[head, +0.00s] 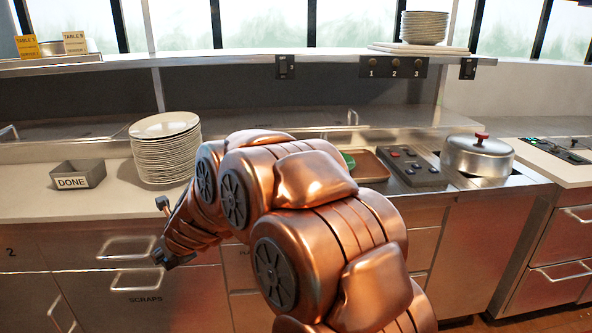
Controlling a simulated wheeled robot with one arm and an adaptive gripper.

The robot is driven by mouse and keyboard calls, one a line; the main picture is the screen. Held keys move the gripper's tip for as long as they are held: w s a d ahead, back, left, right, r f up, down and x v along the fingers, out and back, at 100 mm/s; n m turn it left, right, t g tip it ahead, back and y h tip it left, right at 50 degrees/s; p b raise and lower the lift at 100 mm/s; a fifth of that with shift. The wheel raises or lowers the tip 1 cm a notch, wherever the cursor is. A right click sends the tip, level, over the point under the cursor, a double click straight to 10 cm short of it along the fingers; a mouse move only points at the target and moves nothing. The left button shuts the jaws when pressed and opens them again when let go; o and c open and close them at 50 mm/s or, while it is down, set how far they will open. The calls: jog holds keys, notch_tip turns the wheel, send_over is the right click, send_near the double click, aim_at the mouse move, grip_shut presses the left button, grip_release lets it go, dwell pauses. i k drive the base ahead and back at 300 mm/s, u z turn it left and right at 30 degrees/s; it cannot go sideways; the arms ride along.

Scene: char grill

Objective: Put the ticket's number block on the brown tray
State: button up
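The brown tray (371,170) lies on the steel counter right of centre, its left part hidden behind my arm. I cannot make out any number block; my arm covers the middle of the counter. My gripper (161,228) is in front of the counter at left, below the plate stack, its two dark fingers apart with nothing seen between them.
A tall plate stack (166,150) and a grey "DONE" bin (78,174) stand on the left counter. A dark panel with buttons (412,166) sits right of the tray, then a lidded pot (478,157). A green item (348,160) shows beside my arm. More plates (424,28) stand on the shelf.

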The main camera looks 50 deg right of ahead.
aim_at(366, 165)
jog(key=u, duration=1.35)
jog(key=k, duration=1.55)
jog(key=z, duration=1.6)
